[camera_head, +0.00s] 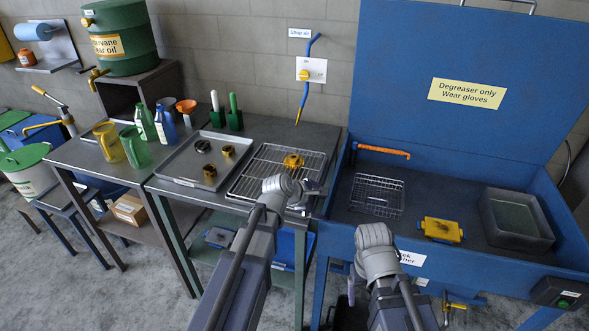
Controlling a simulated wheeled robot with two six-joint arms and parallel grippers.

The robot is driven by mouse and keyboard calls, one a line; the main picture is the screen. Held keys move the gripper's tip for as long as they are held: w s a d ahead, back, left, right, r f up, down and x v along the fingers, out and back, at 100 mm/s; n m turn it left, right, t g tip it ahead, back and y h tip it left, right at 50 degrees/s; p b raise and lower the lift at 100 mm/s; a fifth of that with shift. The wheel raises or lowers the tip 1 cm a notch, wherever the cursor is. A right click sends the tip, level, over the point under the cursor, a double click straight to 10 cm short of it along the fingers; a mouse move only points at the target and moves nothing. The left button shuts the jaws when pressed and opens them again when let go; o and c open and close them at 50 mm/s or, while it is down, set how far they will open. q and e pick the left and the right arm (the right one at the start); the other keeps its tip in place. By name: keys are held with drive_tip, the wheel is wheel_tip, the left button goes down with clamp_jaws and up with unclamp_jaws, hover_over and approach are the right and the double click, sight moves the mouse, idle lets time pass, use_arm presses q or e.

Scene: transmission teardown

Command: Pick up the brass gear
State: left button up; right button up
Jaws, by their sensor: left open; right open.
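A brass-yellow gear-like part (293,161) lies on the wire rack (262,184) of the middle bench. Two darker brass-toned ring parts, one farther back (228,151) and one nearer (209,171), lie on the grey tray (180,163) to its left. A grey metal ring (202,146) is beside them. I cannot tell for sure which part is the brass gear.
The blue parts washer (450,165) with its raised lid holds a wire basket (377,194), a yellow block (442,230) and a grey pan (516,218). Jugs (135,147), bottles (165,124) and green-handled tools (234,112) stand at the left and back.

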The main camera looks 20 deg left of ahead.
sight(291, 161)
use_arm(q)
drive_tip(key=w+a+n+t, duration=0.1)
drive_tip(key=w+a+n, duration=0.1)
drive_tip(key=w+a+r+n+t+b, duration=0.1)
drive_tip(key=w+a+n, duration=0.2)
drive_tip(key=w+a+n+t+b, duration=0.1)
drive_tip(key=w+a+n, duration=0.2)
drive_tip(key=shift+a+r+t+y, duration=0.2)
drive_tip(key=shift+r+t+y, duration=0.05)
drive_tip(key=shift+t+y, duration=0.05)
drive_tip(key=w+a+n, duration=0.1)
drive_tip(key=a, duration=0.1)
drive_tip(key=w+a+r+n+t, duration=0.1)
drive_tip(key=a+n, duration=0.1)
drive_tip(key=a+n+y, duration=0.1)
drive_tip(key=a+n, duration=0.1)
drive_tip(key=shift+w+r+t+b, duration=0.2)
drive_tip(key=shift+w+t+b, duration=0.2)
drive_tip(key=shift+w+a+r+n, duration=0.1)
drive_tip(key=shift+a+r+n, duration=0.15)
drive_tip(key=shift+a+n, duration=0.15)
drive_tip(key=shift+b+x, duration=1.55)
drive_tip(key=shift+x, duration=2.05)
drive_tip(key=shift+w+f, duration=0.25)
drive_tip(key=shift+w, duration=0.05)
use_arm(e)
wheel_tip(291, 161, down, 7)
drive_tip(key=w, duration=0.1)
drive_tip(key=shift+a, duration=0.45)
